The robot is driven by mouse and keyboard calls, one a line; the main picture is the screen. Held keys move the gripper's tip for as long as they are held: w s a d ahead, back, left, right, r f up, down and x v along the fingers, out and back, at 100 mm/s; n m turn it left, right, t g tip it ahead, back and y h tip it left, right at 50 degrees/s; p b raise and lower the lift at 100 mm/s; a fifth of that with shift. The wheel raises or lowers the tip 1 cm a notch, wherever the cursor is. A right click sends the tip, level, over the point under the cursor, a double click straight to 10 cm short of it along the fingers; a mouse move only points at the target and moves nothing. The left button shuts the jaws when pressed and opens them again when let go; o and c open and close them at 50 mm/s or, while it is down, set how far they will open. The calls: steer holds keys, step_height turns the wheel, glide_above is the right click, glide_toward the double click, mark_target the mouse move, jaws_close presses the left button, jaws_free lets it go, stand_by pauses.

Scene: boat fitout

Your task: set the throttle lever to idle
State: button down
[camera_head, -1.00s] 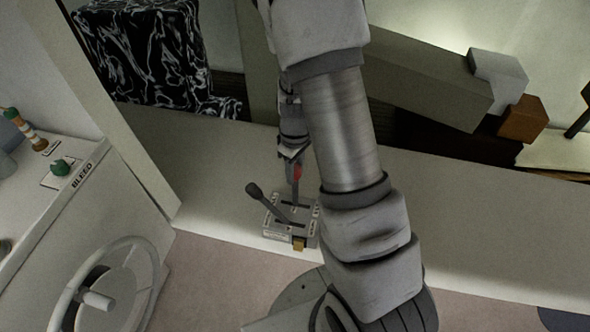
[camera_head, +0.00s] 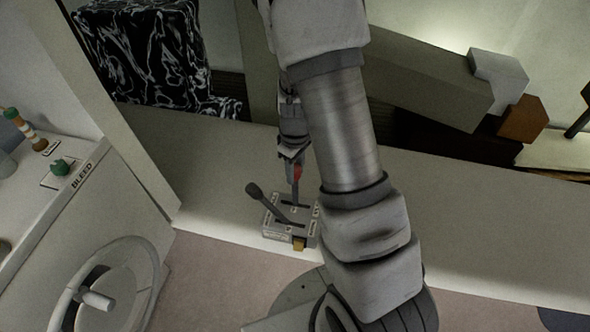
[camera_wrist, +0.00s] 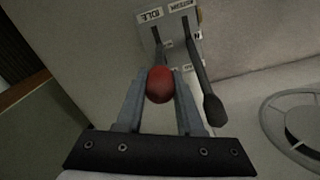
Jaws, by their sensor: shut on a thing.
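The control box (camera_head: 272,231) sits on the pale bench near its front edge, with two levers in slots. The red-knobbed lever (camera_wrist: 160,84) is between the fingers of my gripper (camera_wrist: 160,90), which is shut on its knob. In the head view my gripper (camera_head: 296,166) comes down on this lever from behind, partly hidden by my arm. The dark-knobbed lever (camera_head: 255,190) leans to the left, apart from my fingers; it also shows right of them in the wrist view (camera_wrist: 212,108). An IDLE label (camera_wrist: 150,15) is at the red lever's slot end in the wrist view.
A white cabinet marked BLEED (camera_head: 84,176) with a handwheel (camera_head: 110,275) and green knob (camera_head: 60,167) stands at the left. A black-and-white patterned block (camera_head: 145,55) is behind. The bench (camera_head: 460,215) right of my arm is clear.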

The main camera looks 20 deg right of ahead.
stand_by(0.4)
steer(key=s+d+f+t+y+b, duration=0.1)
steer(key=s+d+b, duration=0.4)
steer(key=b, duration=1)
steer(key=shift+d+f+t+y, duration=0.3)
steer(key=shift+d+f+y, duration=0.35)
steer(key=shift+d, duration=0.5)
steer(key=c, duration=0.6)
jaws_free()
steer(key=shift+d, duration=0.1)
steer(key=shift+o, duration=0.4)
steer(key=shift+r, duration=0.1)
